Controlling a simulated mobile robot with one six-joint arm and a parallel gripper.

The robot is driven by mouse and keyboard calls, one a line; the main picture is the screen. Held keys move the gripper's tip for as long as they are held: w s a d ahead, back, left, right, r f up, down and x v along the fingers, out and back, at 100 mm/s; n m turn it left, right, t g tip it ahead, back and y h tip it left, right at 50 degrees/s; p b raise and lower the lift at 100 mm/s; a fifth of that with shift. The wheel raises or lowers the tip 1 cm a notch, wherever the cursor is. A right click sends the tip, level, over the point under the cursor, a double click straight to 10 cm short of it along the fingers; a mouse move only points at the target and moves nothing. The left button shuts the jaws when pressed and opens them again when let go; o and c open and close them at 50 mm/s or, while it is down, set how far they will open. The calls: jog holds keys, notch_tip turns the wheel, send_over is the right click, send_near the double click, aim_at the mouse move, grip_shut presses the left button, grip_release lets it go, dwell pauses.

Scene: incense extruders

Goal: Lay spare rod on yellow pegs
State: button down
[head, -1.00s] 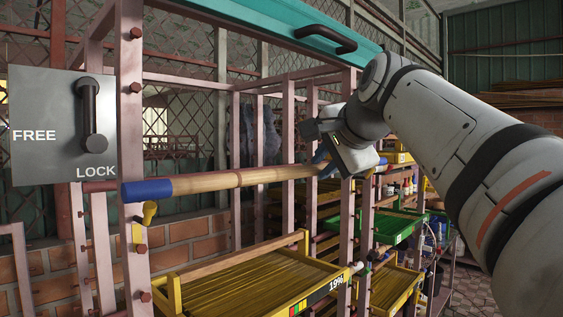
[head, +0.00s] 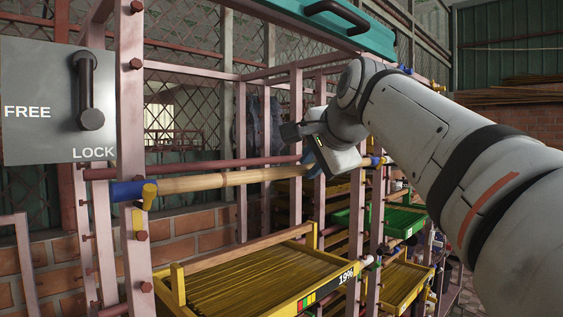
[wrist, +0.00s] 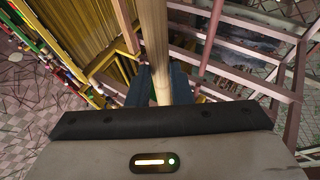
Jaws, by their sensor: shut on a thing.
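The spare rod (head: 220,180) is a pale wooden bar with blue ends, lying level along the front of the pink rack. My gripper (head: 312,163) is shut on it, right of its middle. In the wrist view my gripper (wrist: 160,88) has its dark fingers either side of the rod (wrist: 154,40). A yellow peg (head: 150,191) on the left post overlaps the rod's left blue end at the same height; I cannot tell if they touch. A yellow piece (head: 388,160) shows by the right blue end, partly hidden by my arm.
A lever plate (head: 60,105) marked FREE and LOCK is at upper left. A yellow tray (head: 190,268) of thin sticks, marked 19%, juts out below the rod. A green tray (head: 405,222) is further right. A teal hood with a dark handle (head: 338,12) is above.

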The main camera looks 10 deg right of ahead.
jog(key=shift+s, duration=0.1)
jog(key=c, duration=1.2)
grip_release()
jog(key=shift+c, duration=0.2)
jog(key=shift+o, duration=0.6)
jog(key=shift+o, duration=1.1)
jog(key=s+d+b, duration=0.2)
jog(key=s+d, duration=0.4)
jog(key=s, duration=0.2)
